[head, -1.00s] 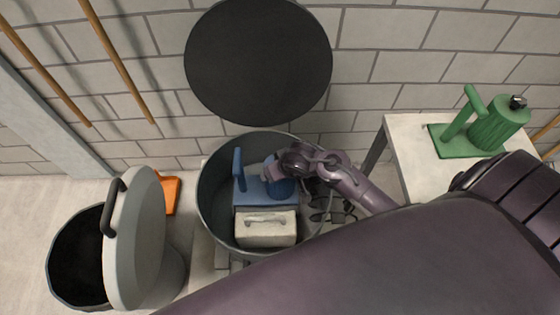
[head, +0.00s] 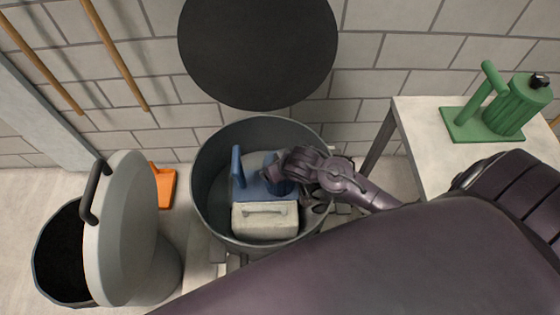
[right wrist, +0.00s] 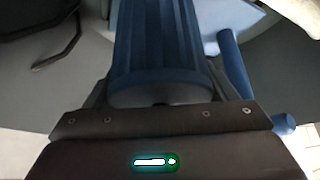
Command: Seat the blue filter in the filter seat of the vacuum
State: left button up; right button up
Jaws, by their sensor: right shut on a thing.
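The blue filter (head: 249,187) is inside a round grey drum (head: 208,215), which I take to be the vacuum. It shows a flat blue plate, an upright blue bar on its left and a ribbed cylinder. My right gripper (head: 279,179) reaches into the drum from the right and is shut on the ribbed cylinder, partly hiding it. In the right wrist view, the cylinder (right wrist: 160,45) stands between the fingers, with a blue bar to its right. I cannot tell whether the plate touches the drum floor, and no filter seat shows clearly. My left gripper is not in view.
A pale box with a handle (head: 265,222) sits in the drum in front of the filter. A black disc (head: 258,50) stands behind. A green unit (head: 485,115) is on the right table (head: 415,125). An open bin with a leaning lid (head: 125,230) stands at left.

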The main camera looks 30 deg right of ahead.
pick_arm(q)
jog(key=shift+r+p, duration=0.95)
pick_arm(e)
jog(key=shift+r, duration=0.15)
dwell(1.3)
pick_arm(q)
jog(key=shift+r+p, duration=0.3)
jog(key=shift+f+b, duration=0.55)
pick_arm(e)
jog(key=shift+f, duration=1.55)
jog(key=o, duration=1.7)
jog(key=shift+c, duration=0.2)
jog(key=shift+o, duration=1.3)
jog(key=shift+s, duration=0.1)
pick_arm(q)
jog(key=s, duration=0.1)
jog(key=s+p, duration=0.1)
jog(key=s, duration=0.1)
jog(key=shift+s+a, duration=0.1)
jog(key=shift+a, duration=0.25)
pick_arm(e)
jog(key=v, duration=0.7)
jog(key=shift+s+r, duration=0.15)
jog(key=shift+r, duration=0.25)
